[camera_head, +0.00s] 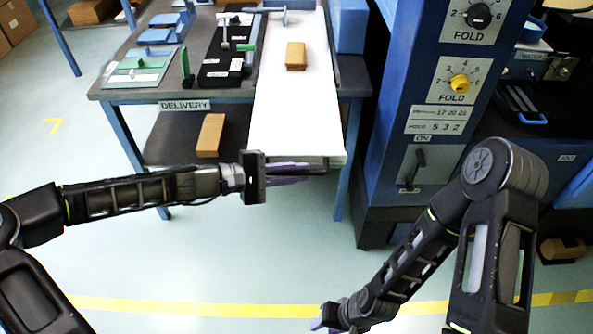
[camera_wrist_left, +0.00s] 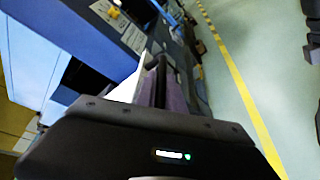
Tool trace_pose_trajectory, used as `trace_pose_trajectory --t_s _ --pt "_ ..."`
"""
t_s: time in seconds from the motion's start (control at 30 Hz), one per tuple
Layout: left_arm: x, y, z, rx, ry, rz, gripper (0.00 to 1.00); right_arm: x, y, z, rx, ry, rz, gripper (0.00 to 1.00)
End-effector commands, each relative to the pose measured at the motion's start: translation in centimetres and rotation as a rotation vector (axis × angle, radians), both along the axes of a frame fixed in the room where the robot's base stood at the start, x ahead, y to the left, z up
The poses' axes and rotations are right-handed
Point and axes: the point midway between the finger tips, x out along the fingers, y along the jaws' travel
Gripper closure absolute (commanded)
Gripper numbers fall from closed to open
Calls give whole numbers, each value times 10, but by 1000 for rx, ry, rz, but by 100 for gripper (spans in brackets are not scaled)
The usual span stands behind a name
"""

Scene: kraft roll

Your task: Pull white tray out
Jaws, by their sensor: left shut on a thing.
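The white tray (camera_head: 294,110) is a long white board on the delivery table. Its front end reaches past the table's front edge. A small tan block (camera_head: 296,56) lies on it. My left gripper (camera_head: 305,170) is at the tray's front end, shut on its edge. In the left wrist view the white tray (camera_wrist_left: 125,90) shows as a pale strip beside the purple finger of my left gripper (camera_wrist_left: 165,85). The exact contact is hidden. My right gripper (camera_head: 320,322) is low at the bottom of the head view, away from the tray; its jaw opening cannot be made out.
The grey table (camera_head: 225,95) carries black trays, green-handled pieces and blue parts left of the tray. A brown block (camera_head: 210,135) lies on its lower shelf. A blue machine (camera_head: 400,100) with dials stands close on the right. The floor (camera_head: 230,255) in front is clear.

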Motion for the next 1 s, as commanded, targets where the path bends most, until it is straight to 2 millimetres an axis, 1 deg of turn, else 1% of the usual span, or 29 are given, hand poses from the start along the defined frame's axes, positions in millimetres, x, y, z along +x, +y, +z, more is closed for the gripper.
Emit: trace_pose_trajectory --t_s 0.33,0.37,0.6,0.63,0.87,1.0 --pt "1 1 0 1 0 3 100 0 0 0 0 -1 0 64" --pt "1 1 0 1 0 3 87 0 0 0 0 -1 0 64" --pt "1 1 0 0 0 2 67 0 0 0 0 0 0 64" --pt "1 1 0 0 0 1 66 0 0 0 0 0 0 64" --pt "0 1 0 0 0 1 66 0 0 0 0 0 0 64" --pt "-1 7 2 1 0 3 66 0 0 1 0 0 0 64"
